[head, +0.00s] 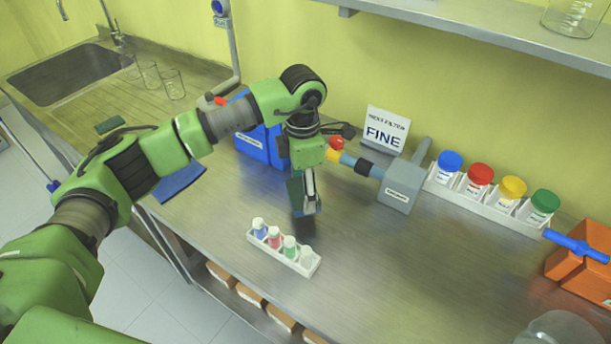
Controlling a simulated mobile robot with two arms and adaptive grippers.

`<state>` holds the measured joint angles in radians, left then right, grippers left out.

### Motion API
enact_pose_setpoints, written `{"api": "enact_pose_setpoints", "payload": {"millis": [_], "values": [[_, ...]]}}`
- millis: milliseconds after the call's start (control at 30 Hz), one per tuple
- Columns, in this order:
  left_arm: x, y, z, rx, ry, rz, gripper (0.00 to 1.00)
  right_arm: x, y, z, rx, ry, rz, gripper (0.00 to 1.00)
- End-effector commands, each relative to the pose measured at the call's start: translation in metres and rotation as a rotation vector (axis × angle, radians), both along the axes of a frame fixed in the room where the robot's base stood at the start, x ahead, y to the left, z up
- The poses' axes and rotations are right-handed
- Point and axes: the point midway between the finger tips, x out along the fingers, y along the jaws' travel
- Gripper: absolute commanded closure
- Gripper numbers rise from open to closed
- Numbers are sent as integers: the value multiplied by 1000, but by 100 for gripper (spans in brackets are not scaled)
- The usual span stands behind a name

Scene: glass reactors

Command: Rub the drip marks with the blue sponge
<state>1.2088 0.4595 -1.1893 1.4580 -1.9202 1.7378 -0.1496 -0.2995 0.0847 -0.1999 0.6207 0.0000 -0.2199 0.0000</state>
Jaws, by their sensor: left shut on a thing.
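My left gripper (309,207) points down over the middle of the steel bench (420,270). It is shut on a dark blue-teal block, which looks like the blue sponge (295,194); the fingers partly cover it. A dark patch, which looks like shadow, lies on the bench just under it. I cannot tell whether the sponge touches the surface. I cannot make out any drip marks. My right gripper is not in view.
A white rack of small vials (284,252) stands just in front of the gripper. Behind are a blue box (259,145), a FINE sign (384,134), a grey device (402,186) and a rack of coloured-lid jars (485,205). A blue cloth (180,181) lies at the left edge.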

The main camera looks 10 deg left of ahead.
Motion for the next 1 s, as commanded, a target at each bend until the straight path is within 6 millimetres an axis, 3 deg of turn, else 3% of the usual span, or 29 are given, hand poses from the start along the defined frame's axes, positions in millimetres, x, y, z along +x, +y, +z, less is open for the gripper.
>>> {"api": "enact_pose_setpoints", "payload": {"millis": [300,867,1000], "values": [[3,5,28,0,-1,3,55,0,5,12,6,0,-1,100],[3,6,29,-1,0,3,55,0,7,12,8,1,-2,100],[3,6,36,-1,0,3,55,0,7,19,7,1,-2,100]]}}
